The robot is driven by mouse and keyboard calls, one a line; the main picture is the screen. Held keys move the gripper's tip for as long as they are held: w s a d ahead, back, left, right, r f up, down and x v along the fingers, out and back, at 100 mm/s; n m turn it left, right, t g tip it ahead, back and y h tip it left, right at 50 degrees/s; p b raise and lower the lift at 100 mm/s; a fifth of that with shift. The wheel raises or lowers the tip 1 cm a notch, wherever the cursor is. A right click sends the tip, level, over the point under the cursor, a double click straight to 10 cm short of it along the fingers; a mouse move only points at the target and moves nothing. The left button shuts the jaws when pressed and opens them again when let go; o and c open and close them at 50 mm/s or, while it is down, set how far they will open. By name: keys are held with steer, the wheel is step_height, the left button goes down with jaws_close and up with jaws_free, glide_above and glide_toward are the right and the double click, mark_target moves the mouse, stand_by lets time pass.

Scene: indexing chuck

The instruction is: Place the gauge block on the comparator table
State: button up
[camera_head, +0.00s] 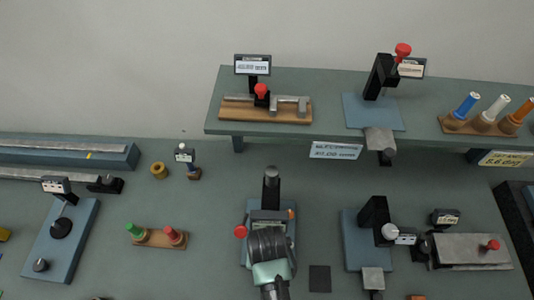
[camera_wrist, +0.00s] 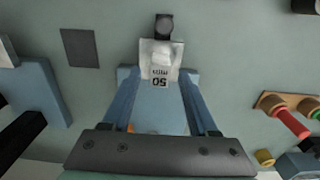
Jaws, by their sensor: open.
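In the wrist view a pale gauge block (camera_wrist: 160,74) with a dark "50" label is between the two blue fingers of my gripper (camera_wrist: 159,76). It appears to be over or on the small grey comparator table (camera_wrist: 147,49), which has a black knob in front of it. I cannot tell whether it rests there. My fingers are spread, with a gap on each side of the block. In the head view my gripper (camera_head: 272,270) and wrist cover most of the central comparator (camera_head: 271,188), and the block is hidden.
A similar comparator (camera_head: 353,250) stands to the right, with a dark square pad (camera_head: 320,279) between. A peg rack (camera_head: 157,238) is to the left. A raised shelf (camera_head: 320,84) with another comparator and a wooden stand crosses the back.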

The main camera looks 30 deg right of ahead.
step_height(320, 180, up, 10)
steer(key=shift+b, duration=0.3)
steer(key=shift+f, duration=0.2)
stand_by(0.3)
